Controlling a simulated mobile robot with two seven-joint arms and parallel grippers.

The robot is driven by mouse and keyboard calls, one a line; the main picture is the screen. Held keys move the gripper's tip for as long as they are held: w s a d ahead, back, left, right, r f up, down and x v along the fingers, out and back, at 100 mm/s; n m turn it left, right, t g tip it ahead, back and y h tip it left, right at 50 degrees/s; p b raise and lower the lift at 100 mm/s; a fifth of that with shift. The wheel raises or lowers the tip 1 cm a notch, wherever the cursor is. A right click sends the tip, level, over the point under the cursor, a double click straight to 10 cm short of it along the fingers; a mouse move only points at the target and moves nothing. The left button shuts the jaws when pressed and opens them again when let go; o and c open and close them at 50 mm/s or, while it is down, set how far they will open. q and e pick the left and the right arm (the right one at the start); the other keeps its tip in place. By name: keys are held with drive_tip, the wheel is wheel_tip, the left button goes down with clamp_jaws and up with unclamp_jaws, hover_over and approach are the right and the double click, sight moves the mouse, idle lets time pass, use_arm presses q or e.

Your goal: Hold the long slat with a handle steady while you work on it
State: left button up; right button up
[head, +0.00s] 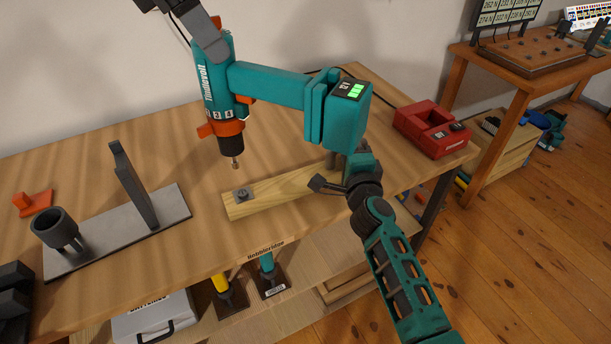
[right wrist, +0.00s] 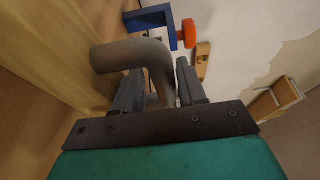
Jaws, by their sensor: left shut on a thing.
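A long pale wooden slat (head: 285,190) lies on the workbench, with a grey knob-like fitting (head: 242,194) near its left end. A grey bent handle (right wrist: 150,62) shows in the right wrist view, and a grey post stands at the slat's right end. My right gripper's (right wrist: 158,88) fingers are on either side of the handle; whether they press on it is unclear. My left gripper (head: 208,38) is shut on the upper part of a teal and orange drill (head: 265,85). The drill's bit (head: 235,163) hangs above the slat's left part, apart from it.
A grey stand with a cup and an upright plate (head: 130,185) is left of the slat. A red charger-like block (head: 432,128) sits at the back right. An orange piece (head: 34,203) lies at the far left. The bench front edge is close below the slat.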

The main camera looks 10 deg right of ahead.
use_arm(q)
drive_tip(key=shift+r, duration=0.25)
use_arm(e)
drive_tip(key=shift+o, duration=1.4)
drive_tip(key=shift+r, duration=0.15)
drive_tip(key=s, duration=1.2)
drive_tip(key=shift+a, duration=0.4)
